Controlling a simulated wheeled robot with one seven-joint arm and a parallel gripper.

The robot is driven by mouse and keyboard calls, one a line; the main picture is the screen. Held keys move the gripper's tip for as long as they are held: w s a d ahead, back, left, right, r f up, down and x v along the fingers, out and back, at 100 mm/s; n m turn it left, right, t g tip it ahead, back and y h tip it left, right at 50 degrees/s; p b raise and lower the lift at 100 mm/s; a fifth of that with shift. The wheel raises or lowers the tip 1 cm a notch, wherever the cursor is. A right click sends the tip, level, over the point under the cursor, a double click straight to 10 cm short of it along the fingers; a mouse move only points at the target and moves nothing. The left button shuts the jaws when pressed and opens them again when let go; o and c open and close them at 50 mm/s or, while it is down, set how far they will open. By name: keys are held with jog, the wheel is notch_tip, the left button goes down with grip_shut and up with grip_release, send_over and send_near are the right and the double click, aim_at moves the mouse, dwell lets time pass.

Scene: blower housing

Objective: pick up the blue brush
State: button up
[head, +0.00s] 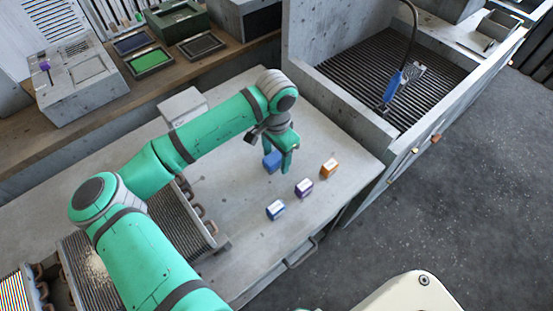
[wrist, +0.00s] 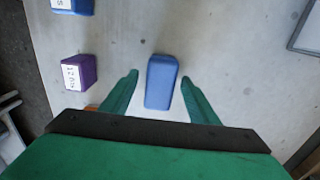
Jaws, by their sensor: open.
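A plain blue block-shaped piece, which I take for the blue brush (head: 270,161), is on the grey worktop beneath my gripper (head: 279,160). No bristles show on it. In the wrist view the blue brush (wrist: 161,82) lies between the two green fingers of my gripper (wrist: 160,80), with a gap on each side. The fingers are spread and hold nothing. Part of the brush is hidden behind a finger in the head view.
A blue-and-white block (head: 275,209), a purple-and-white block (head: 304,187) and an orange-and-white block (head: 329,168) stand in front of the gripper. A slatted tray (head: 180,229) lies left. A ribbed sink (head: 350,66) with a blue-handled hose tool (head: 393,86) stands right.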

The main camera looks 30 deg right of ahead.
aim_at(276, 156)
jog(key=shift+c, duration=0.3)
jog(key=c, duration=1.1)
jog(key=shift+c, duration=0.2)
jog(key=shift+r, duration=0.1)
jog(key=shift+r, duration=0.45)
notch_tip(276, 156, up, 3)
jog(key=shift+s+f, duration=0.1)
jog(key=shift+f, duration=0.1)
jog(key=s+a+r, duration=0.2)
jog(key=s+r, duration=0.2)
jog(key=s, duration=0.2)
jog(key=s+a+r, duration=0.3)
jog(key=s+r, duration=0.2)
jog(key=s, duration=0.1)
jog(key=shift+s+a+r, duration=0.2)
jog(key=shift+s+a, duration=0.05)
jog(key=shift+s, duration=0.05)
